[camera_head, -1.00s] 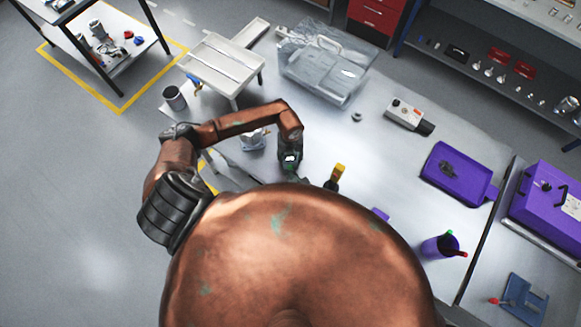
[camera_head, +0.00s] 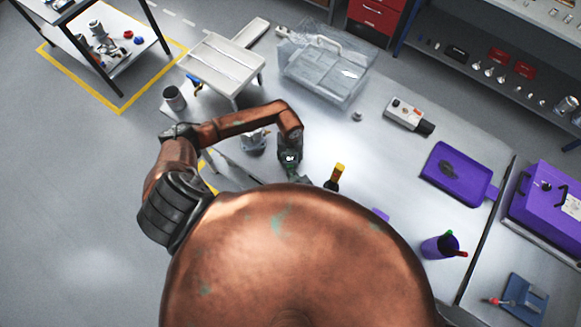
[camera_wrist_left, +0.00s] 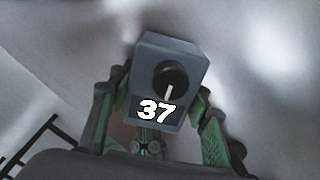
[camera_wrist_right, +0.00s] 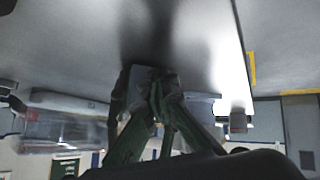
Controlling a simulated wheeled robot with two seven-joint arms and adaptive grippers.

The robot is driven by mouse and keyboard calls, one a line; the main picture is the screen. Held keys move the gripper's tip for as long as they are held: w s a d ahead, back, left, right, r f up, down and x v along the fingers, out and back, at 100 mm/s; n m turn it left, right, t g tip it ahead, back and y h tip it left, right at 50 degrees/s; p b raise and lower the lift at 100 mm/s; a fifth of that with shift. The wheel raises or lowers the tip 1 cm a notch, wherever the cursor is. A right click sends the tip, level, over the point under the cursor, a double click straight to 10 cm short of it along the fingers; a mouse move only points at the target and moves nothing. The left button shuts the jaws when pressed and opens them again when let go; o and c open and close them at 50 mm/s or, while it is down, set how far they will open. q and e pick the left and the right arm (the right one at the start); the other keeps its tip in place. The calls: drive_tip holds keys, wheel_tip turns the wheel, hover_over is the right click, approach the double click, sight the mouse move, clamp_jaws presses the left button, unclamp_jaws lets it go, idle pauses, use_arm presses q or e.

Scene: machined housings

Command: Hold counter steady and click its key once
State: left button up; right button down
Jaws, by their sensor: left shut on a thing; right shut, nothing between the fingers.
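The counter (camera_wrist_left: 170,72) is a small grey box with a black round part bearing a white mark and a display reading 37. My left gripper (camera_wrist_left: 150,108) is shut on it, with green-padded fingers on either side. In the head view my left gripper (camera_head: 290,168) is low over the table, and a small bright patch shows there. In the right wrist view my right gripper (camera_wrist_right: 158,92) is shut and empty. A grey boxy shape, apparently the counter (camera_wrist_right: 146,74), is just beyond its tips; I cannot tell whether they touch. My right gripper is hidden in the head view.
On the table (camera_head: 385,180) are a yellow-topped bottle (camera_head: 336,176), a purple tray (camera_head: 459,174), a purple cup (camera_head: 440,246), a grey holder (camera_head: 254,143) and a clear case (camera_head: 325,70). A white tray stand (camera_head: 221,66) is at the back left. The table's middle is fairly clear.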

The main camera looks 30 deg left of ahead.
idle(0.3)
drive_tip(key=shift+s+d+r, duration=0.1)
drive_tip(key=shift+s+d, duration=0.4)
drive_tip(key=shift+s, duration=0.25)
drive_tip(key=shift+s+d, duration=0.45)
drive_tip(key=shift+s, duration=0.25)
drive_tip(key=shift+s+d, duration=0.4)
drive_tip(key=shift+s, duration=0.35)
drive_tip(key=shift+s+d, duration=0.45)
drive_tip(key=shift+s, duration=0.25)
use_arm(q)
drive_tip(key=o, duration=1.4)
drive_tip(key=shift+o, duration=0.2)
wheel_tip(320, 180, up, 12)
drive_tip(key=shift+r, duration=0.1)
